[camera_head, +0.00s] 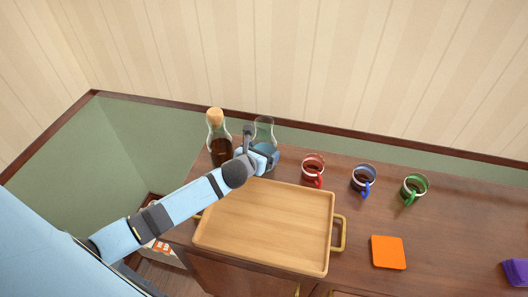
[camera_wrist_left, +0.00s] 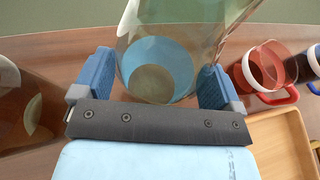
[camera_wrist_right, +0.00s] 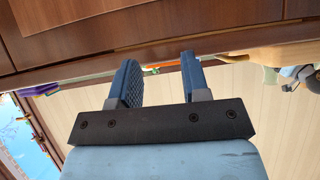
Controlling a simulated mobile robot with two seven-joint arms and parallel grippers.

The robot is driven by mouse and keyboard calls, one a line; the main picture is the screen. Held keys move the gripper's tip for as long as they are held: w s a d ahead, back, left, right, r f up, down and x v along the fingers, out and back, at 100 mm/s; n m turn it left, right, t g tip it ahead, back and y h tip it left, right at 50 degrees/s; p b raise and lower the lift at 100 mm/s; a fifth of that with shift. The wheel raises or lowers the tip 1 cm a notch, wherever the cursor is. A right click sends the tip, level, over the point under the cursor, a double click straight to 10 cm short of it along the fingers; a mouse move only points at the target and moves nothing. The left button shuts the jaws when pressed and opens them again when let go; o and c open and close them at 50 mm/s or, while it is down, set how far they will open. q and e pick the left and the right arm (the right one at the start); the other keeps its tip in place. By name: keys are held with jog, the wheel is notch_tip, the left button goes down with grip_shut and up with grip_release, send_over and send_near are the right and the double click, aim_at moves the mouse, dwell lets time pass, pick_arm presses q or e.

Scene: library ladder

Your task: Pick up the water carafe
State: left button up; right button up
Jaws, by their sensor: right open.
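The water carafe (camera_head: 264,128) is clear glass and stands upright at the back of the dark wooden counter. My left gripper (camera_head: 265,155) reaches it from the front and hides its lower part in the head view. In the left wrist view the carafe (camera_wrist_left: 160,50) lies between the two blue fingers of my left gripper (camera_wrist_left: 154,85), one on each side. Both fingers appear to touch the glass. My right gripper (camera_wrist_right: 160,80) is open and empty in the right wrist view, away from the carafe.
A corked bottle of dark liquid (camera_head: 220,150) stands close left of the carafe. A wooden tray (camera_head: 265,225) lies in front. A red mug (camera_head: 312,170), blue mug (camera_head: 363,181) and green mug (camera_head: 414,190) stand right. An orange square (camera_head: 388,252) lies front right.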

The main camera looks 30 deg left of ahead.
aim_at(260, 138)
pick_arm(q)
jog(key=c, duration=1)
jog(key=shift+r, duration=0.1)
jog(key=shift+c, duration=0.2)
jog(key=shift+r, duration=0.15)
jog(key=shift+r, duration=0.25)
notch_tip(260, 138, up, 6)
jog(key=shift+w+f+p, duration=0.1)
jog(key=shift+f+p, duration=0.05)
jog(key=shift+p, duration=0.8)
notch_tip(260, 138, up, 12)
jog(key=p, duration=0.8)
jog(key=shift+f, duration=0.15)
jog(key=shift+r+p, duration=0.9)
jog(key=shift+p, duration=0.05)
